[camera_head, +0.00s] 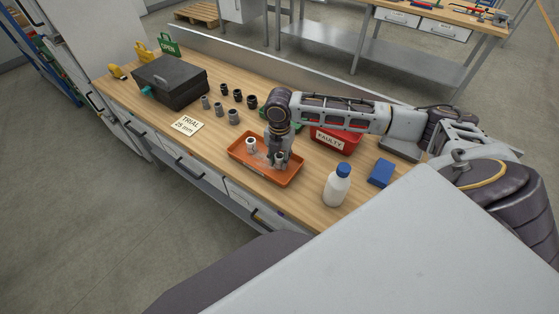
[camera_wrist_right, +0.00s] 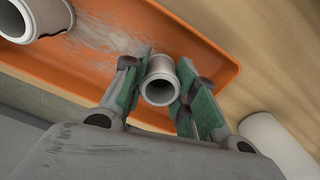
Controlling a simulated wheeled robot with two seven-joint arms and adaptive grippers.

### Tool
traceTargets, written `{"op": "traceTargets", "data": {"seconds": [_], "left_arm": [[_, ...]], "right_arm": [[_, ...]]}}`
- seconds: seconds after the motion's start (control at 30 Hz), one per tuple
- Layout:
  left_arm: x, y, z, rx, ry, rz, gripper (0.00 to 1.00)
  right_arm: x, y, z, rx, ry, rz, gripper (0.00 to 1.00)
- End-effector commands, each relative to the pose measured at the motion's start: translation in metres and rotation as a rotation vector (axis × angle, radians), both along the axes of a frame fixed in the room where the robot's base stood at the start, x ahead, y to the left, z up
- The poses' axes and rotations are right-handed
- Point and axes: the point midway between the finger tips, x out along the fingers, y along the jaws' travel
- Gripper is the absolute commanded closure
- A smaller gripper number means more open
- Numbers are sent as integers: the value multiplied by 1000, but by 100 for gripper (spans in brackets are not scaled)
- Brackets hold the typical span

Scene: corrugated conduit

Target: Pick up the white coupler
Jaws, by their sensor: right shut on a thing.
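A whitish coupler (camera_wrist_right: 161,70), a short hollow tube with a rimmed end, is between the green-padded fingers of my right gripper (camera_wrist_right: 160,92) in the wrist view. The fingers are shut on it from both sides. In the head view my right gripper (camera_head: 278,156) points down into the orange tray (camera_head: 243,158), with the held coupler (camera_head: 280,160) at its tips. I cannot tell whether the coupler touches the tray floor. A second whitish coupler (camera_head: 251,145) is in the tray's left part; it also shows in the wrist view (camera_wrist_right: 40,14). My left gripper is not in view.
A white bottle with a blue cap (camera_head: 337,187), a blue block (camera_head: 381,172) and a red FAULTY bin (camera_head: 334,142) stand right of the tray. Several grey and black fittings (camera_head: 233,116), a TRIAL 25 mm card (camera_head: 187,125) and a black box (camera_head: 170,82) are to the left.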

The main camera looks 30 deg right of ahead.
Motion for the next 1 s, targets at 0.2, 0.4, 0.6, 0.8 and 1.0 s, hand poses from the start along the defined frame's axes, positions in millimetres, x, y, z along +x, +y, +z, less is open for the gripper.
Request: {"op": "traceTargets", "data": {"seconds": [0.2, 0.4, 0.6, 0.8, 1.0], "left_arm": [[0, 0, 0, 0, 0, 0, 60], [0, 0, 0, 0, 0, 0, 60], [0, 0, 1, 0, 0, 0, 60], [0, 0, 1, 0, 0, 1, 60], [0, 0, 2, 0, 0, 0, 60]], "right_arm": [[0, 0, 1, 0, 0, 0, 83], [1, 0, 10, 1, -2, 0, 83], [1, 0, 32, 0, -2, -1, 83], [1, 0, 62, 2, -2, -1, 83], [1, 0, 88, 1, -2, 0, 83]]}}
